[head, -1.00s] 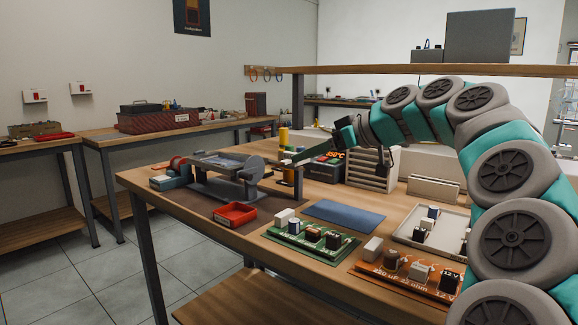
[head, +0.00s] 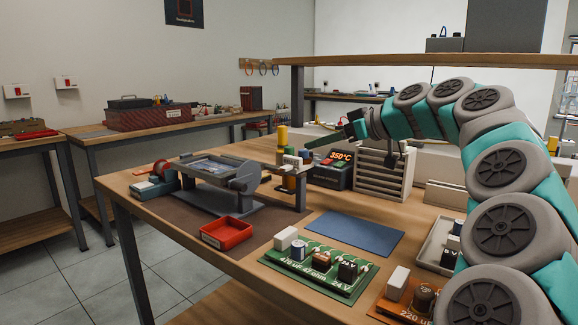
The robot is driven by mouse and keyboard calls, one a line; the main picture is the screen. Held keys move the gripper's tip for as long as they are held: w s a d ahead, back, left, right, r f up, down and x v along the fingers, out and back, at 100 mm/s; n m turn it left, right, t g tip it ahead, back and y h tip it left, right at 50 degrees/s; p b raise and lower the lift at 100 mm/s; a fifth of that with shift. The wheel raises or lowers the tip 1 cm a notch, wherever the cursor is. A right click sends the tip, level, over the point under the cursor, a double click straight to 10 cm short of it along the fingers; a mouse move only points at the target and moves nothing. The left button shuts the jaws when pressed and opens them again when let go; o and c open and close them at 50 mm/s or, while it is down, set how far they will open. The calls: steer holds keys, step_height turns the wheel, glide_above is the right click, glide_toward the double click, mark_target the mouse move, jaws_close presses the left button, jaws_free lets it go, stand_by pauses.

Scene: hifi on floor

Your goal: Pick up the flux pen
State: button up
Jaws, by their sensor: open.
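I cannot single out the flux pen with certainty. A small stand (head: 299,190) on the workbench carries several small upright items with coloured tops, and the pen may be among them. My gripper (head: 334,139) is at the end of the arm, raised above the back of the bench, pointing left. It is seen side-on, open, with nothing visible in it. In the picture it lies just right of and above the stand, in front of the back wall and shelf area; its exact distance from the stand is unclear.
A soldering station showing 350°C (head: 333,170) and a slatted drawer unit (head: 381,181) stand behind. A board holder (head: 212,177) and red tray (head: 227,232) are left. A blue mat (head: 355,232) is bare. Green (head: 311,269) and orange component boards lie in front. A shelf (head: 420,60) spans above.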

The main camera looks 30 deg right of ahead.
mark_target(293, 151)
steer(key=p+x, duration=0.1)
steer(key=x, duration=0.9)
steer(key=shift+w+a+f, duration=0.1)
steer(key=shift+w, duration=0.15)
steer(key=shift+c, duration=0.2)
jaws_close()
